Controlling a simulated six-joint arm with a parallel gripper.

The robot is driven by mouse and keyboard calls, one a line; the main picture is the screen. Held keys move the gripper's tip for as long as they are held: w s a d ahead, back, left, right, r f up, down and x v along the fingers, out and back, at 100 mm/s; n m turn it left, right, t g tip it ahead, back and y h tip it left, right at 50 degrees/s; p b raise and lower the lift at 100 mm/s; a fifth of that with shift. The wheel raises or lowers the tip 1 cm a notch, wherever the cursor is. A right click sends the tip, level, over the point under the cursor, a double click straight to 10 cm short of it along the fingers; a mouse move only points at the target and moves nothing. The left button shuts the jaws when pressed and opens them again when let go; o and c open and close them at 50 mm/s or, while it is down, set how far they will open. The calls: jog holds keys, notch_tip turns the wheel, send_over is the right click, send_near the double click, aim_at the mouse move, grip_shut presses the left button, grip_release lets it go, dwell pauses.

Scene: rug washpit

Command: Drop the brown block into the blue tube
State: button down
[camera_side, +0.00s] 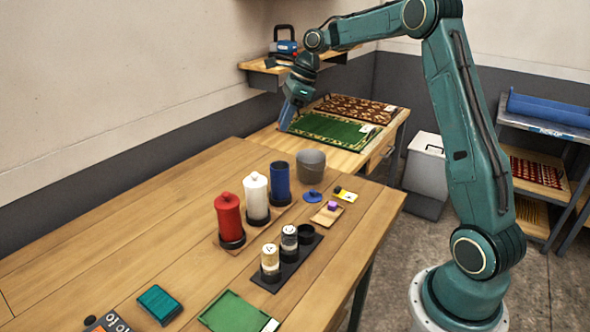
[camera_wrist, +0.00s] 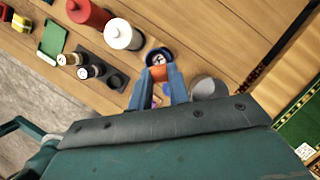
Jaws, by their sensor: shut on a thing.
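The blue tube (camera_side: 280,181) stands upright and open-topped at the right end of a row with a red and a white lidded tube. In the wrist view the tube (camera_wrist: 147,54) lies just beyond my fingertips; something pale and dark shows inside its mouth. My gripper (camera_side: 285,121) is raised at the back, in front of the green rug in the side view. In the wrist view my gripper (camera_wrist: 159,76) is shut on the brown block (camera_wrist: 158,73), which looks orange-brown. The block cannot be made out in the side view.
The red tube (camera_side: 229,218) and white tube (camera_side: 256,196) are capped. A grey bucket (camera_side: 311,162) stands behind the blue tube, and a blue lid (camera_side: 312,196) lies beside it. A dark rack (camera_side: 286,270) holds small jars. The table's left side is clear.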

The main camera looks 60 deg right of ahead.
jog(key=shift+f, duration=2.4)
jog(key=c, duration=1.3)
grip_release()
jog(key=shift+o, duration=0.2)
jog(key=shift+r, duration=0.15)
jog(key=v, duration=1.3)
jog(key=shift+r, duration=0.2)
jog(key=shift+s+d, duration=0.1)
jog(key=shift+s, duration=0.05)
